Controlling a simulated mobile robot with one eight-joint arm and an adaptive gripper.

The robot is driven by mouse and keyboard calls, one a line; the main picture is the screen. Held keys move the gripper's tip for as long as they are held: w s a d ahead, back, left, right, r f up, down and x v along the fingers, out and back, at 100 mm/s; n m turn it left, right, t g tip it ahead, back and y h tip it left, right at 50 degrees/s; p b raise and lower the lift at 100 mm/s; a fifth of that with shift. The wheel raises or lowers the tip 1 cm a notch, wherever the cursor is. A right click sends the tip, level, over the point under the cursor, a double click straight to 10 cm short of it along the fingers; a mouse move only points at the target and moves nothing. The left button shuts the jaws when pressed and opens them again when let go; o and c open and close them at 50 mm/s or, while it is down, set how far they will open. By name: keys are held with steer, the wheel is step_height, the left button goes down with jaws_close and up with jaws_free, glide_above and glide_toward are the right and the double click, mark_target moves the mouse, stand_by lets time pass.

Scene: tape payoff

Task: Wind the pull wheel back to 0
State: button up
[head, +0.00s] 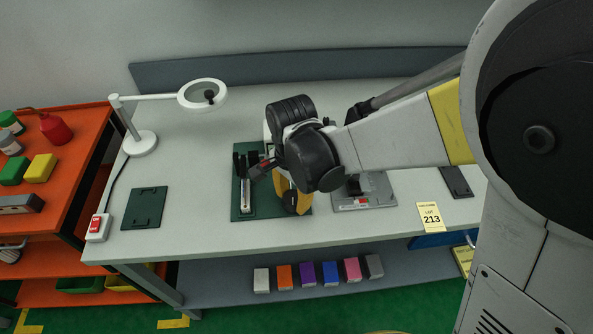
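The tape payoff stands on a dark green base plate (240,212) near the middle of the table. A narrow pale upright strip (246,197) stands at the plate's left part. A yellow and black part (291,197) shows at its right, partly behind my arm. I cannot make out the pull wheel or its 0 mark for certain; my wrist covers much of this area. My gripper (246,164) is over the plate, with dark finger parts close to the top of the pale strip. Whether it touches or holds anything is too small to tell.
A magnifier lamp (140,143) and a second green plate (144,208) are at left, with a red switch (97,227) near the edge. A grey fixture (372,193) and a dark flat pad (456,181) lie right. A yellow "213" card (431,217) is at the front edge.

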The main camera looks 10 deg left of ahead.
steer(key=shift+c, duration=1.2)
